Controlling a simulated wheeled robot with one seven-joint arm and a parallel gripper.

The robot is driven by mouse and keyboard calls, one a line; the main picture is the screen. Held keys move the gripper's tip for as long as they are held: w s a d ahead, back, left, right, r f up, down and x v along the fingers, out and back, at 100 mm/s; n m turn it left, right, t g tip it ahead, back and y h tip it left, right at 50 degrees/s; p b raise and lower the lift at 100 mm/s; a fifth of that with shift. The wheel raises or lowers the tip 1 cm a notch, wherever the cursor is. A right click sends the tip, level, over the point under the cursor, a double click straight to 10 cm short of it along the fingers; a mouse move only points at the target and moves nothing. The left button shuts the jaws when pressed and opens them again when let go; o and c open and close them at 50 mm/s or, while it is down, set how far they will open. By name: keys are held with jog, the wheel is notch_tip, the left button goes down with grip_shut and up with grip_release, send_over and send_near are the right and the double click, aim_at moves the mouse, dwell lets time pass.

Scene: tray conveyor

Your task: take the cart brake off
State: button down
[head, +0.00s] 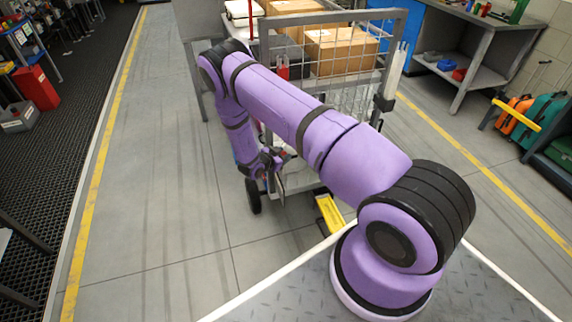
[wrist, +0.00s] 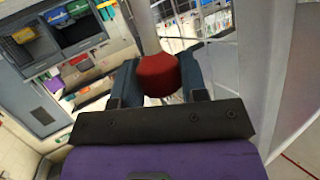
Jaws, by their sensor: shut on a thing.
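The cart (head: 352,16) is a grey wire-sided trolley on dark wheels, standing ahead of me on the floor. My gripper (wrist: 158,82) is shut on a red knob (wrist: 158,70) at the end of a pale rod (wrist: 145,25), which looks like the cart's brake lever. One dark finger is on each side of the knob. In the head view my gripper (head: 268,162) is low at the cart's near left side, and my arm hides part of the cart. The knob cannot be made out clearly there.
Cardboard boxes (head: 340,52) ride on the cart. A yellow bar (head: 328,213) lies low at its front. A workbench (head: 478,22) stands behind right, with orange and teal cases (head: 543,120) at the right. The floor (head: 165,190) to the left is clear.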

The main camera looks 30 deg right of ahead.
jog(key=shift+w+d+r+n+g+y, duration=0.1)
jog(key=shift+w+d+n+g+y, duration=0.1)
jog(key=shift+w, duration=0.5)
jog(key=shift+w+d+r+n+g+y, duration=0.1)
jog(key=shift+w+n+y, duration=0.1)
jog(key=shift+w, duration=0.55)
jog(key=c, duration=0.7)
grip_release()
jog(key=v, duration=1)
jog(key=shift+a, duration=0.4)
jog(key=shift+r, duration=0.1)
